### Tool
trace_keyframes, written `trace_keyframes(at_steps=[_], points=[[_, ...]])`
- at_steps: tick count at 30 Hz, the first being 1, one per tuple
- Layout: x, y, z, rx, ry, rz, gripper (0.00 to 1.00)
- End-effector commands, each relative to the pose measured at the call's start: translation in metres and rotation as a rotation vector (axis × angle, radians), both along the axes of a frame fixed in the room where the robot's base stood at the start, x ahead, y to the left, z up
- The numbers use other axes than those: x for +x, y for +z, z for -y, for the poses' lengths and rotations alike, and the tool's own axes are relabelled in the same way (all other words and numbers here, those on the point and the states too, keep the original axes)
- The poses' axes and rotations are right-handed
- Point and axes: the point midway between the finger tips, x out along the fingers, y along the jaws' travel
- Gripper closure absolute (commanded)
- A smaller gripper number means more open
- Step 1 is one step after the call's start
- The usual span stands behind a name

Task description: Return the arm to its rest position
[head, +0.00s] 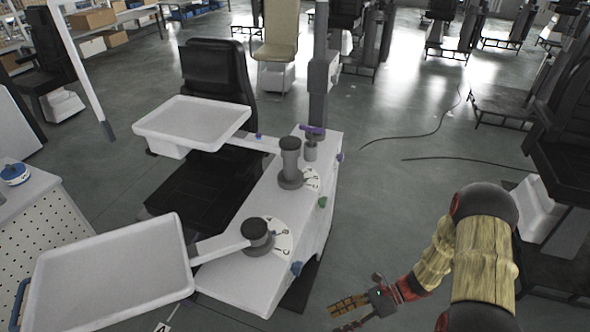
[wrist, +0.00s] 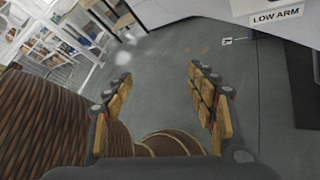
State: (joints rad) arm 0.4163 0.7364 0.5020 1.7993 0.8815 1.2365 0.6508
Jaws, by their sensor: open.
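My gripper (head: 350,312) is at the bottom of the head view, to the right of the white lift-column base. Its two padded fingers are apart with nothing between them. In the wrist view the open gripper (wrist: 160,98) shows grey floor between its fingers. My arm is bent, running from the lower right of the head view to the gripper.
A white column base (head: 305,240) carries two white trays, a near one (head: 110,270) and a far one (head: 190,122), on swing arms. A black chair (head: 215,85) stands behind. A "LOW ARM" label (wrist: 276,16) shows in the wrist view. Cables (head: 430,130) lie on open floor at right.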

Motion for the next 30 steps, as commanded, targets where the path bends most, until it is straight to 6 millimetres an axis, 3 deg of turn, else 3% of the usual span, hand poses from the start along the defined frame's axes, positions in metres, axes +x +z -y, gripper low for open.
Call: trace_keyframes(at_steps=[12, 21, 30], points=[[-0.035, 0.111, 0.047, -0.218, 0.674, 0.632, 0.43], [-0.049, 0.188, 0.073, -0.374, 1.09, 0.959, 0.43], [-0.063, 0.265, 0.085, -0.573, 1.407, 1.201, 0.43]])
